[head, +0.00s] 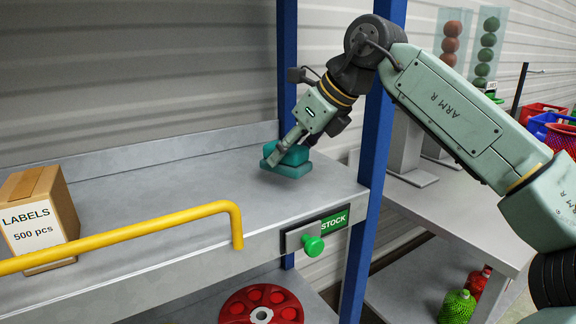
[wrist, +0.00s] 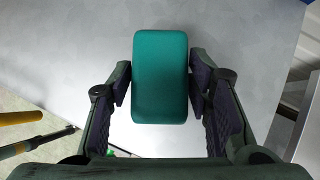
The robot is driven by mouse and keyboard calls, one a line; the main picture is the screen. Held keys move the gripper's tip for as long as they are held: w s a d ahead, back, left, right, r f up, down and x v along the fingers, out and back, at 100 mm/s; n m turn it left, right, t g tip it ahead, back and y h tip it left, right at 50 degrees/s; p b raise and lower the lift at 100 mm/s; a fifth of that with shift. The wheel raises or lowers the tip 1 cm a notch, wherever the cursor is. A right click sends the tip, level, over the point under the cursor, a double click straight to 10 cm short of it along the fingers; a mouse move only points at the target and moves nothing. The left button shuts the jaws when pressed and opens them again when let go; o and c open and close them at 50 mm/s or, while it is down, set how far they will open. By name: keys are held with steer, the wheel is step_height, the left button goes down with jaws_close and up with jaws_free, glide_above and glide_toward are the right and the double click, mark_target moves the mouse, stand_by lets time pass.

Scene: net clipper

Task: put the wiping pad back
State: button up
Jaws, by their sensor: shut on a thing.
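The teal wiping pad (head: 294,155) is at the right end of the grey shelf top (head: 225,184), close to the blue post. In the head view a wider teal slab (head: 288,171) shows directly under it; I cannot tell if that is part of the pad or a separate piece. In the wrist view the pad (wrist: 160,78) is a rounded green-teal block between both fingers. My gripper (head: 283,150) points down at the pad and is shut on it, one finger at each long side. The pad's underside is hidden.
A LABELS box (head: 38,212) stands on the left of the shelf. A yellow rail (head: 120,236) runs along the front, with a green knob (head: 313,245) and STOCK sign (head: 334,221) at right. Blue posts (head: 368,160) flank the shelf's right end. The shelf's middle is clear.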

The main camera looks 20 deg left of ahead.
mark_target(289, 166)
steer(key=shift+f, duration=1.65)
steer(key=shift+f, duration=0.2)
steer(key=o, duration=1.6)
steer(key=shift+r, duration=0.1)
steer(key=shift+c, duration=0.2)
steer(key=b+v, duration=0.1)
steer(key=v, duration=1.1)
steer(key=shift+r, duration=0.15)
